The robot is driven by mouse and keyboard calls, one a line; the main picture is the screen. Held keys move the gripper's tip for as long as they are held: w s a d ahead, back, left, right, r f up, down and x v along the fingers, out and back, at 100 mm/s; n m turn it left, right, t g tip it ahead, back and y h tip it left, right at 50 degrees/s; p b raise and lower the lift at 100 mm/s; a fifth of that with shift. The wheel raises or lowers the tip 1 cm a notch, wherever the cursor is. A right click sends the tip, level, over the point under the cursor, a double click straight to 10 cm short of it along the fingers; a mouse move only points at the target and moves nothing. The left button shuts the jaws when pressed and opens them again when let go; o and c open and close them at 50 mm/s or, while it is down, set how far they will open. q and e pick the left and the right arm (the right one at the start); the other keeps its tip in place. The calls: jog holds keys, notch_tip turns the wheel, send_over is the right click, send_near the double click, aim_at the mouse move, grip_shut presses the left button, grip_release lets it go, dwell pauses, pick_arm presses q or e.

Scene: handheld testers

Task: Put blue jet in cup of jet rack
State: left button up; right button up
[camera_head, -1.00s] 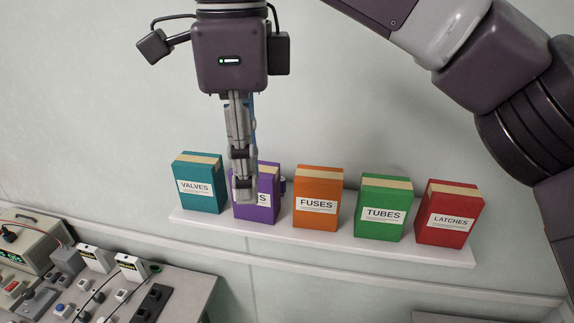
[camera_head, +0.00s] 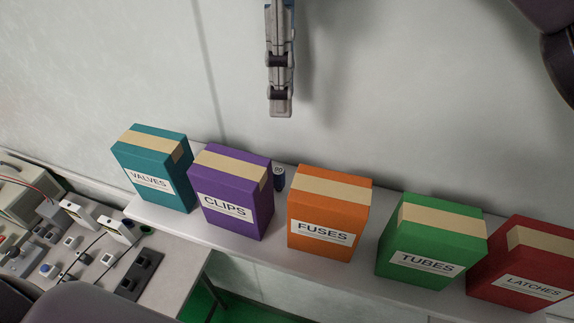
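My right gripper (camera_head: 280,112) hangs down from the top edge, in front of the wall and above the boxes on the shelf. It shows edge-on, one finger hiding the other, so I cannot tell its opening. Nothing shows at its tip. A thin blue sliver shows beside its upper part, too small to identify. A small dark blue thing (camera_head: 279,178) with a white tag reading "90" sits just right of and partly behind the purple CLIPS box (camera_head: 228,208), apart from the gripper. I cannot tell if it is the jet. I make out no jet rack. My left gripper is not in view.
A white shelf (camera_head: 185,227) also holds the teal VALVES box (camera_head: 150,160), orange FUSES box (camera_head: 322,217), green TUBES box (camera_head: 425,245) and red LATCHES box (camera_head: 515,270). A bench at lower left carries testers, cables and a black block (camera_head: 140,273). The wall above is clear.

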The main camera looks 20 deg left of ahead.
aim_at(278, 170)
notch_tip(278, 170, down, 6)
jog(key=b, duration=0.6)
jog(key=shift+s+f, duration=0.45)
jog(key=shift+f, duration=0.1)
jog(key=f+p, duration=0.1)
jog(key=f, duration=0.3)
jog(key=f+p, duration=0.1)
jog(key=f, duration=0.1)
jog(key=shift+w+a+p, duration=0.2)
jog(key=shift+a+p, duration=0.15)
jog(key=shift+f, duration=0.45)
jog(key=c, duration=0.6)
